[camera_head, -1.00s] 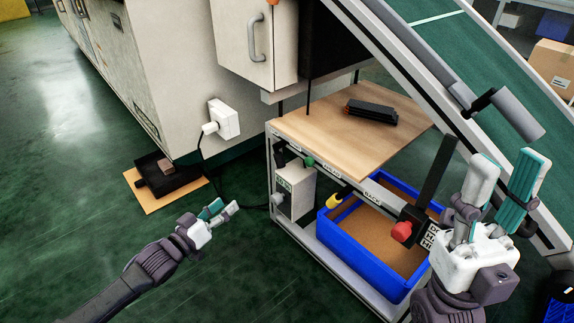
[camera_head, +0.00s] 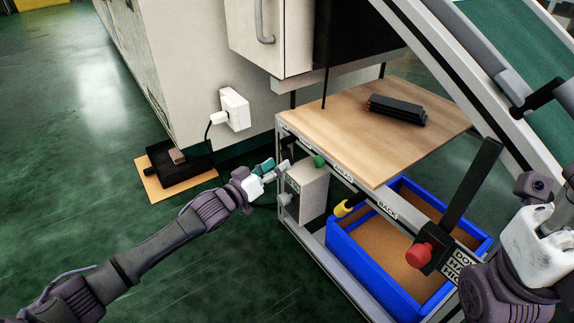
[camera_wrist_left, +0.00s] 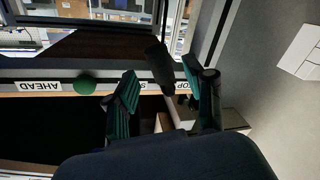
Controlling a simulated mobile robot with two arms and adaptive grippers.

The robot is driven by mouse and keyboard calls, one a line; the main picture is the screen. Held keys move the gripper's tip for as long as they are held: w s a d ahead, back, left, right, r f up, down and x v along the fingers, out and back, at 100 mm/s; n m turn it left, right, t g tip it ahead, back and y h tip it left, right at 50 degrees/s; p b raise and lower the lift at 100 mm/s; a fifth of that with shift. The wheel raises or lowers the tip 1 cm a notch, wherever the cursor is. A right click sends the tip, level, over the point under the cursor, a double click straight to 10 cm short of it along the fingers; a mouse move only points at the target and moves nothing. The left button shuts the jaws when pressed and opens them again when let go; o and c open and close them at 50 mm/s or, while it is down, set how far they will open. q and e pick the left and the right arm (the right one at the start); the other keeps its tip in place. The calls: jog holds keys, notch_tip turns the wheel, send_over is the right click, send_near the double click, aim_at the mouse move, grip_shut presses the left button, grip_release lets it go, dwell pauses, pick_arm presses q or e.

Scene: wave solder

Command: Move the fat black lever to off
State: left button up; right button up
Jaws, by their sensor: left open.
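My left gripper (camera_head: 275,167) is at the near left corner of the wooden-topped cart. In the left wrist view my left gripper (camera_wrist_left: 160,76) is open, with one teal-padded finger on each side of a fat black lever (camera_wrist_left: 161,68). The lever shows a thick dark grip on a thinner stem, and I see no finger closed on it.
A green knob (camera_head: 319,160), yellow knob (camera_head: 343,208) and red knob (camera_head: 419,256) line the cart's front. A grey box (camera_head: 314,195) hangs below the wooden top (camera_head: 345,130). A blue bin (camera_head: 350,262) stands underneath. Green floor lies open at left.

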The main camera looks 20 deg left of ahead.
aim_at(287, 158)
pick_arm(q)
jog(key=shift+b+x, duration=0.85)
jog(key=shift+x, duration=1.5)
grip_shut()
